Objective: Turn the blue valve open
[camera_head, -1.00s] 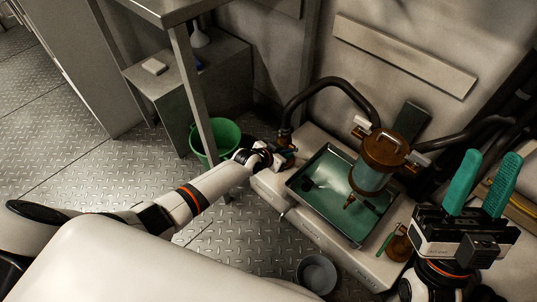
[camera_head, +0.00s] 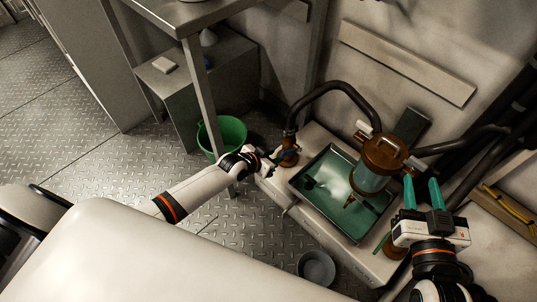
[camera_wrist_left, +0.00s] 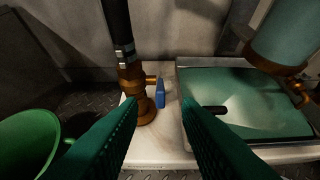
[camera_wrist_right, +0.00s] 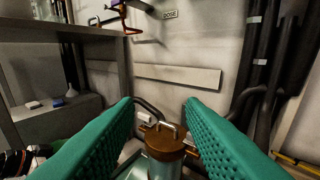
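The blue valve handle (camera_wrist_left: 160,93) stands upright on a side stub of the brass fitting (camera_wrist_left: 134,88), below a black hose, in the left wrist view. My left gripper (camera_wrist_left: 163,112) is open and empty, its teal fingers pointing at the handle, which shows in the gap beyond the tips. In the head view my left gripper (camera_head: 280,158) is close beside the brass fitting (camera_head: 289,143), and the handle is hard to make out there. My right gripper (camera_head: 422,182) is open and empty beside the brass-lidded canister (camera_head: 385,148). Its fingers frame the canister in the right wrist view (camera_wrist_right: 165,140).
A metal tray of green liquid (camera_head: 357,236) sits under the canister. A green bucket (camera_head: 232,132) stands left of the white base, by a table leg (camera_head: 199,85). A grey pail (camera_head: 316,270) is on the floor in front. Black hoses (camera_head: 335,84) arch behind.

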